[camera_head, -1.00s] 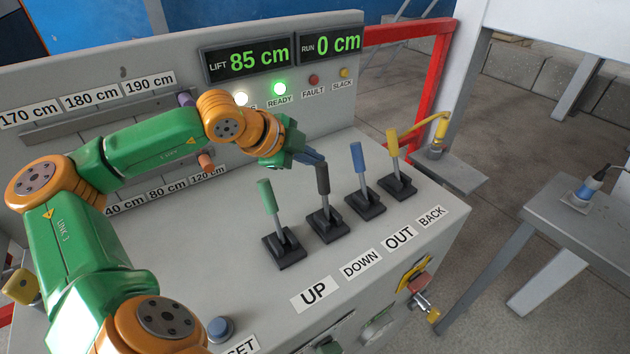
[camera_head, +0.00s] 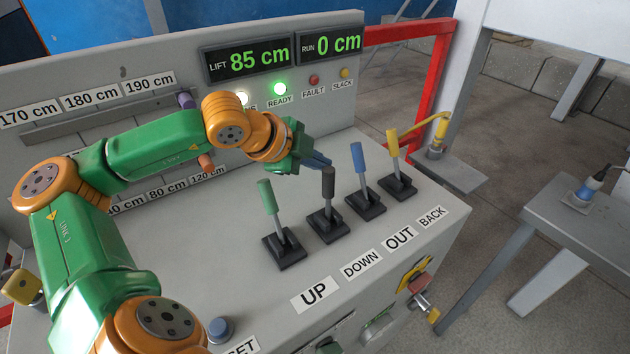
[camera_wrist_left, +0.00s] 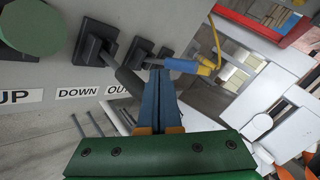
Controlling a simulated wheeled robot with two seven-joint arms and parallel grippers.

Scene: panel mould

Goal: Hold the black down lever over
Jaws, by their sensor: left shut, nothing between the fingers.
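The black down lever (camera_head: 328,184) stands on the grey console behind the DOWN label, between the green and blue levers. It stands nearly upright, while its neighbours lean a little to the left. My left gripper (camera_head: 320,161) is shut and empty, its blue fingertips at the top of the black knob on the far side. They look to be touching it. In the left wrist view the black handle (camera_wrist_left: 130,81) lies right beside the shut fingers (camera_wrist_left: 160,100). My right gripper is not in view.
The green lever (camera_head: 268,196) stands to the left, the blue lever (camera_head: 357,157) and yellow lever (camera_head: 392,142) to the right. The display (camera_head: 248,59) reads LIFT 85 cm, and the green READY lamp (camera_head: 280,88) is lit.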

